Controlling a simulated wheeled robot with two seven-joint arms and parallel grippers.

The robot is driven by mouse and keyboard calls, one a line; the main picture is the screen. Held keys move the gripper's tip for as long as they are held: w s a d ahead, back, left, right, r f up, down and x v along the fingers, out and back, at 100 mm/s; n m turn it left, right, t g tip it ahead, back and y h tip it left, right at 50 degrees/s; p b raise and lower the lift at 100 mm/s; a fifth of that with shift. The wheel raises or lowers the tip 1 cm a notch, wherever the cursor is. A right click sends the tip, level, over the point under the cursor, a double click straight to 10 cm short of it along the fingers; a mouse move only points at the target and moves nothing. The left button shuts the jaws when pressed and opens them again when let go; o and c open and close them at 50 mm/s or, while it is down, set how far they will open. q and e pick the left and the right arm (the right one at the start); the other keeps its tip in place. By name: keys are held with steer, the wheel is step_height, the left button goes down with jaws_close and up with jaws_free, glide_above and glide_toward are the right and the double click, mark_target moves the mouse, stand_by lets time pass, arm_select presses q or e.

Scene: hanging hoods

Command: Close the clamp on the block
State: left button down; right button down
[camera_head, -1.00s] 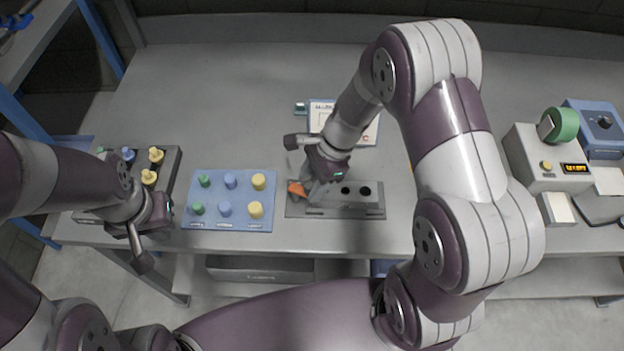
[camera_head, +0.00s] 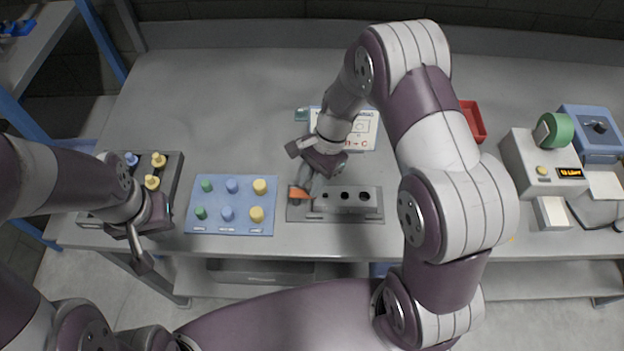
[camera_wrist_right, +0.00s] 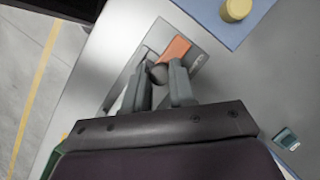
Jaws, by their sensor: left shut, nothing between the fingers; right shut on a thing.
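The grey block (camera_head: 368,199) with dark holes in its top sits on a flat grey base plate (camera_head: 345,218) at the middle of the table. The clamp's orange part (camera_head: 299,192) shows at the block's left end and also in the right wrist view (camera_wrist_right: 175,50). My right gripper (camera_head: 304,181) is there, shut on a dark round knob (camera_wrist_right: 159,74), seen between its fingers in the right wrist view. The rest of the clamp is mostly hidden by the gripper. My left gripper (camera_head: 142,262) is shut and empty, low at the table's front left edge.
A blue tray (camera_head: 243,210) with green, blue and yellow pegs lies left of the block. A dark rack (camera_head: 172,172) with pegs stands further left. A white card (camera_head: 360,128) lies behind, a red bin (camera_head: 472,120) back right, and a machine (camera_head: 530,160) at right.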

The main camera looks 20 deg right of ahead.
steer(key=c, duration=0.9)
jaws_free()
steer(key=shift+c, duration=0.2)
steer(key=shift+r, duration=0.15)
steer(key=shift+w+d+r, duration=0.15)
steer(key=shift+w+r, duration=0.05)
steer(key=shift+r, duration=0.15)
steer(key=p+v, duration=0.4)
steer(key=v, duration=0.7)
steer(key=shift+r, duration=0.35)
steer(key=shift+d, duration=0.1)
